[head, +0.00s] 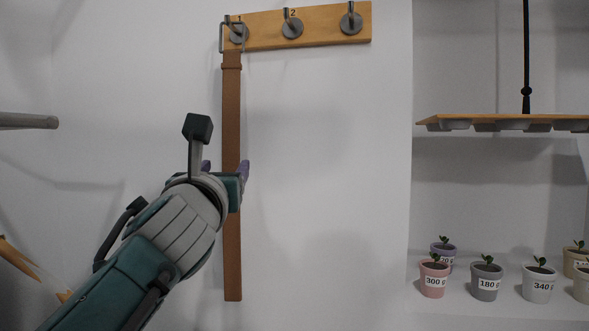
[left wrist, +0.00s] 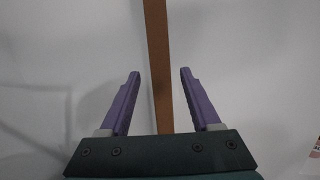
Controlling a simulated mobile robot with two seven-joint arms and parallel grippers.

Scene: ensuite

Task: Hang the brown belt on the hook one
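The brown belt (head: 232,110) hangs straight down the white wall, with its metal buckle (head: 222,38) around hook one (head: 239,33) at the left end of the wooden rack (head: 330,25). My left gripper (head: 226,167) is at the middle of the strap in the head view. In the left wrist view the purple fingers (left wrist: 160,72) are spread wide, with the belt (left wrist: 157,50) passing between them and a gap on each side. The left gripper is open and holds nothing. My right gripper is not in view.
Hook two (head: 292,27) and a third hook (head: 351,20) are bare. At the right, small labelled plant pots (head: 487,281) stand on a white ledge (head: 470,304) below a hanging wooden shelf (head: 500,120). The wall between is clear.

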